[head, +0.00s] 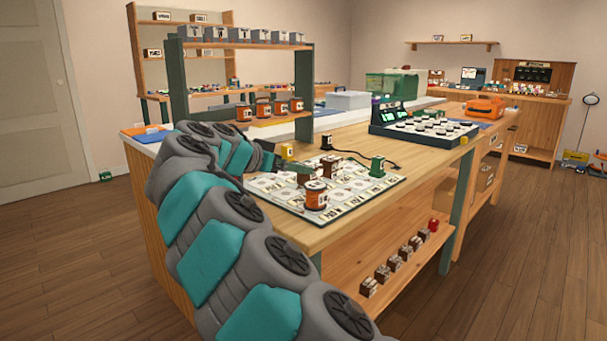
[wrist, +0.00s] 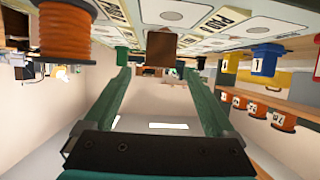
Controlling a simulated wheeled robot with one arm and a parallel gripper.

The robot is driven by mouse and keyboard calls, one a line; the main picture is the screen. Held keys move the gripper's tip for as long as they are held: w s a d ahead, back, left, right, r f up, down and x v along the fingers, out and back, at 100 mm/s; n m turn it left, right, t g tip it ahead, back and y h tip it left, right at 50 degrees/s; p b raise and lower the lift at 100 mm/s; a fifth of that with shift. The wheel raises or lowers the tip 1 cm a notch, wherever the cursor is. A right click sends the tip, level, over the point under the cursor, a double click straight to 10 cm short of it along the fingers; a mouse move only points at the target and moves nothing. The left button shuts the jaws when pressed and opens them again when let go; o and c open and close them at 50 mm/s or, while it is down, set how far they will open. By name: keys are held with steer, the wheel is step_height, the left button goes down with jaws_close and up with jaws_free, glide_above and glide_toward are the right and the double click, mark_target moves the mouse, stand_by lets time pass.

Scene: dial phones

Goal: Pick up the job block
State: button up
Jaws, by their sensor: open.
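My gripper (wrist: 158,66) is open, its two green fingers apart, low over the printed board on the bench. In the wrist view, which looks upside down, a small brown block (wrist: 162,48) lies in the gap between the fingertips, close ahead. I cannot tell whether the fingers touch it. I see no label that marks it as the job block. In the head view my gripper (head: 298,168) is partly hidden by my arm and reaches over the board (head: 352,203). A brown block (head: 331,166) stands there near the fingertips.
An orange spool (head: 316,194) stands close beside my gripper; it looms large in the wrist view (wrist: 66,32). A green block (head: 377,166), a yellow block (head: 287,152) and a black block (head: 327,142) stand around the board. Several brown blocks (head: 368,287) line the lower shelf.

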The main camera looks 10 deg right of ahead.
mark_target(310, 166)
steer(key=p+x, duration=0.1)
steer(key=x, duration=0.5)
steer(key=shift+w+d, duration=0.2)
steer(key=shift+d, duration=0.1)
steer(key=shift+w+d+f, duration=0.2)
steer(key=shift+w+d, duration=0.1)
steer(key=shift+c, duration=0.2)
jaws_close()
steer(key=shift+r, duration=0.1)
